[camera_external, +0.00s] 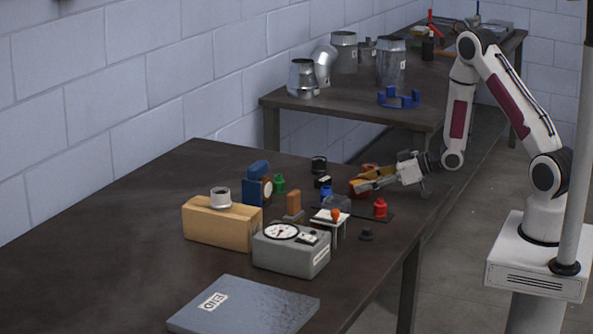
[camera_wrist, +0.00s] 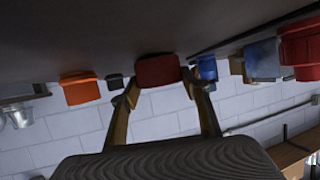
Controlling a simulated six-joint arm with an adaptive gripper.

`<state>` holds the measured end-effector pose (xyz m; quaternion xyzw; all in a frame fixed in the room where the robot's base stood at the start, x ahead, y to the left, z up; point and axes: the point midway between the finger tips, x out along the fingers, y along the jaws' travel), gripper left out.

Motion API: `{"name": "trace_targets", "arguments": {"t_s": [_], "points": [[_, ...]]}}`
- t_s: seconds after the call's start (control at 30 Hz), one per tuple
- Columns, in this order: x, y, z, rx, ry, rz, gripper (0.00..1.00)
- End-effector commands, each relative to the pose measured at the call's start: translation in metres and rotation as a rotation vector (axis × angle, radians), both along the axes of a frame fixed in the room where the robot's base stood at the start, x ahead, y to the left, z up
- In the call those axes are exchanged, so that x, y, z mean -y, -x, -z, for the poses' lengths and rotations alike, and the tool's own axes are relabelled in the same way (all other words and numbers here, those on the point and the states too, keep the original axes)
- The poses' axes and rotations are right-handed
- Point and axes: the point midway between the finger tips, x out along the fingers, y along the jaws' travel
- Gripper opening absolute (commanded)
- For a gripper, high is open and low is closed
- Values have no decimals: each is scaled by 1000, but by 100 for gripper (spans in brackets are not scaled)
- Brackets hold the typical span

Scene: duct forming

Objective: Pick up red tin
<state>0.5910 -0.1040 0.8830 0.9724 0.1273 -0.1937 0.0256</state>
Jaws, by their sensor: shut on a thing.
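The red tin (camera_wrist: 158,71) is a dark red, rounded block between my fingertips in the wrist view. In the external view only part of the red tin (camera_external: 356,187) shows, behind the yellow fingers. My gripper (camera_external: 364,184) reaches in from the right, low over the far right part of the dark table. In the wrist view my gripper (camera_wrist: 160,90) has one finger on each side of the tin and is shut on it. The tin appears at table level; I cannot tell whether it touches the surface.
A smaller red container (camera_external: 380,208) stands to the right, beside a small white stand (camera_external: 331,218). An orange thing (camera_wrist: 80,87) lies left of the tin in the wrist view. A grey gauge box (camera_external: 290,250) and a cardboard box (camera_external: 222,224) stand nearer.

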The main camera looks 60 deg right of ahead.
Motion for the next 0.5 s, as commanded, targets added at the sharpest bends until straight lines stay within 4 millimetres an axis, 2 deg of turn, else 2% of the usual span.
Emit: {"name": "trace_targets", "arguments": {"t_s": [0.5], "points": [[0, -1, -48, 5, 1, 1, 18]]}}
